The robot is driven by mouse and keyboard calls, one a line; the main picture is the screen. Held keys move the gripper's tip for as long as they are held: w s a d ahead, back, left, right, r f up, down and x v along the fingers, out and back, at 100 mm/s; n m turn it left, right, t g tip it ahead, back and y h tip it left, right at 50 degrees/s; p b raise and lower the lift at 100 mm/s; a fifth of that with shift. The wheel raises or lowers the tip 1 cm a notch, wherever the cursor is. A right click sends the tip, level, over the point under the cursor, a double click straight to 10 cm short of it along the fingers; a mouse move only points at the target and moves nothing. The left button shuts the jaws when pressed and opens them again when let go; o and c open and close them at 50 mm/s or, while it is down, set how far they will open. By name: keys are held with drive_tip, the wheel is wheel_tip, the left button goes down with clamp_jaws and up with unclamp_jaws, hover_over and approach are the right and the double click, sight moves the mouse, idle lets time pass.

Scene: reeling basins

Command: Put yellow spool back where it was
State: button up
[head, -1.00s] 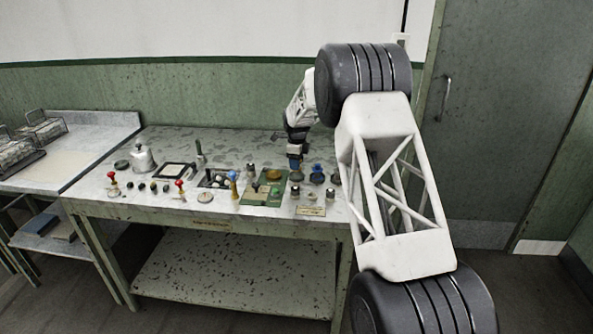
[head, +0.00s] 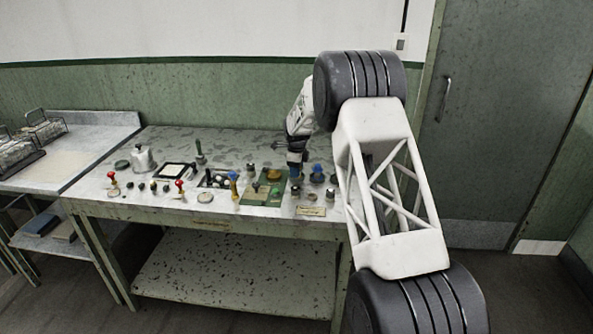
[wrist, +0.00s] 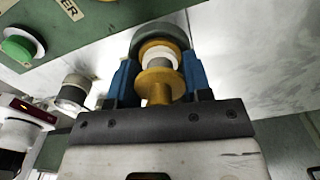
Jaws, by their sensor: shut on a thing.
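The yellow spool (wrist: 160,80), with a pale band of winding, is between the blue fingers of my gripper (wrist: 160,68) in the wrist view. The gripper is shut on it. A grey-green round piece (wrist: 160,33) shows just beyond the spool; I cannot tell whether they touch. In the head view my gripper (head: 296,172) is low over the right part of the table (head: 215,142), just right of a green board (head: 256,196). The spool cannot be made out there, and the spot under the fingers is hidden.
A blue-topped piece (head: 317,174) stands close to the right of the gripper. Metal-capped jars (head: 296,192) and a label card (head: 311,212) are in front. A blue-and-yellow peg (head: 234,186) stands to the left. The table's back strip is mostly clear.

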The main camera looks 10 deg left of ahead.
drive_tip(key=o, duration=1)
drive_tip(key=shift+f, duration=0.1)
wheel_tip(320, 180, up, 12)
drive_tip(key=shift+r, duration=0.15)
idle(1.0)
